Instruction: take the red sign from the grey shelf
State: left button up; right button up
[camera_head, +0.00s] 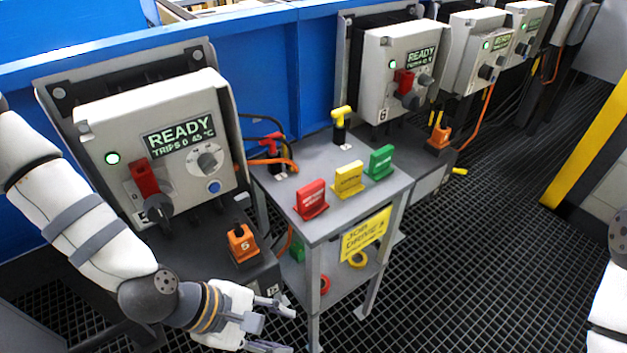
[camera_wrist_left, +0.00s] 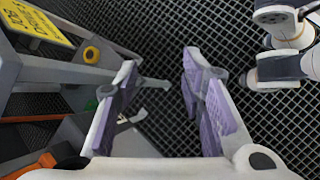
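The red sign (camera_head: 311,199) stands upright on the front left part of the top of the grey shelf (camera_head: 335,163). A yellow sign (camera_head: 349,179) and a green sign (camera_head: 381,162) stand in a row to its right. My left gripper (camera_head: 284,325) is low in front of the shelf's left front leg, below and left of the red sign. In the left wrist view my left gripper (camera_wrist_left: 158,110) is open, with nothing between its fingers but the floor grating behind. The red sign is not in the left wrist view. Only part of my right arm shows; its gripper is out of view.
A control box (camera_head: 160,150) reading READY stands left of the shelf, with an orange block (camera_head: 242,243) below it. Yellow (camera_head: 341,122) and red (camera_head: 271,146) T-handled items are at the shelf's back. A yellow placard (camera_head: 366,233) hangs on its front. Open grating (camera_head: 450,270) lies right.

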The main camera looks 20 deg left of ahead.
pick_arm(q)
jog(key=w+a+r+n+t+h, duration=0.1)
jog(key=w+a+r+n+t, duration=0.3)
jog(key=w+r+n, duration=0.45)
jog(key=n+t, duration=0.3)
send_near(304, 190)
jog(key=x, duration=0.1)
jog(key=b+x, duration=0.1)
jog(key=x, duration=0.1)
jog(key=b+x, duration=0.1)
jog(key=x, duration=0.1)
jog(key=shift+s+f, duration=0.25)
jog(key=shift+f, duration=0.15)
jog(key=shift+t, duration=0.3)
jog(key=x, duration=0.7)
jog(key=shift+w+r+b, duration=0.2)
jog(key=shift+b, duration=0.1)
jog(key=shift+r, duration=0.1)
grip_shut()
pick_arm(e)
jog(key=shift+g, duration=0.6)
jog(key=s+f, duration=0.1)
jog(key=s, duration=0.1)
jog(key=s+f, duration=0.2)
jog(key=shift+d+f, duration=0.1)
